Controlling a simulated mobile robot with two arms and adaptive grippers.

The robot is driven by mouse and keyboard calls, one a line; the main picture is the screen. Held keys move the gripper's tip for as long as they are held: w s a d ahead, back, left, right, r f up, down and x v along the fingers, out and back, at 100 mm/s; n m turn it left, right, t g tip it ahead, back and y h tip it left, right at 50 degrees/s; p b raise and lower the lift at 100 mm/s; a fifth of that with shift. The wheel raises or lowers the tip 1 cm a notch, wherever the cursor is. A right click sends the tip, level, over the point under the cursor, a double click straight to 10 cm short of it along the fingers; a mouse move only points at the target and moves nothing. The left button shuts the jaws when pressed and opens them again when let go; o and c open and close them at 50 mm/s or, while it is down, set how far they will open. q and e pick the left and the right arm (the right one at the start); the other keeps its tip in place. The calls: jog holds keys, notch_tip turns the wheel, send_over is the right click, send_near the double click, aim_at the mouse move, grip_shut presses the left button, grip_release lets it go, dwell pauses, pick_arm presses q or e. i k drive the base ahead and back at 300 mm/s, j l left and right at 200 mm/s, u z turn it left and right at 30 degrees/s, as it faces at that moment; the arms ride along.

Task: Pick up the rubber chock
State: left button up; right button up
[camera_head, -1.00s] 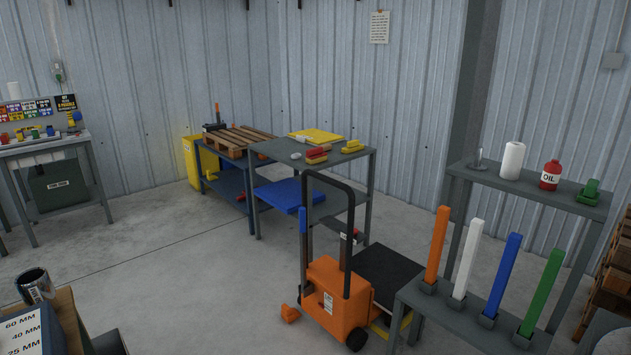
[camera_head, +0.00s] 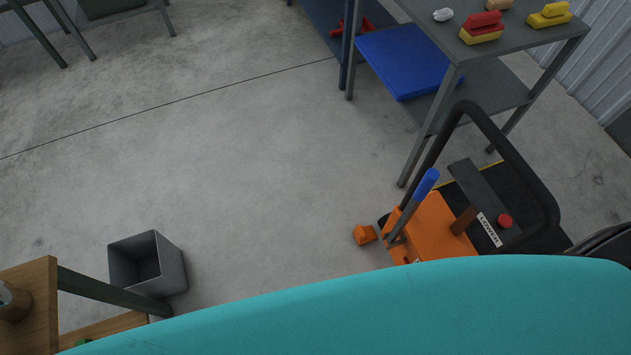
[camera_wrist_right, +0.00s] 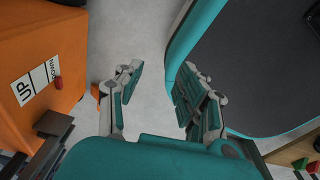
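The rubber chock appears to be the small orange block (camera_head: 365,235) on the concrete floor, just left of the orange lift cart in the head view. In the right wrist view, a small orange piece (camera_wrist_right: 96,91) shows beside the left finger, mostly hidden behind it; it looks like the same chock. My right gripper (camera_wrist_right: 160,82) is open, with bare floor visible between its fingers. It is apart from the chock and holds nothing. Neither gripper shows in the head view, and my left gripper is in no view.
The orange lift cart (camera_head: 437,225) with its black handle stands right beside the chock, and its body (camera_wrist_right: 40,75) fills the wrist view's left side. A grey table (camera_head: 530,35) stands behind. A grey bin (camera_head: 165,262) sits at lower left. Floor left of the chock is clear.

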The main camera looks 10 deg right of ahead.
aim_at(367, 232)
jog(key=i+z, duration=0.1)
jog(key=i, duration=0.35)
jog(key=i+j+z, duration=0.15)
jog(key=i, duration=0.35)
jog(key=i+z, duration=0.1)
jog(key=i, duration=0.35)
jog(key=i+j+z, duration=0.1)
jog(key=i, duration=0.35)
jog(key=i+j+z, duration=0.15)
jog(key=i+j, duration=0.15)
jog(key=i, duration=0.15)
jog(key=i+z, duration=0.25)
jog(key=z, duration=0.25)
jog(key=i+z, duration=0.25)
jog(key=z, duration=0.2)
jog(key=i+j+z, duration=0.2)
jog(key=z, duration=0.3)
jog(key=i+j+z, duration=0.15)
jog(key=z, duration=0.35)
jog(key=j, duration=0.1)
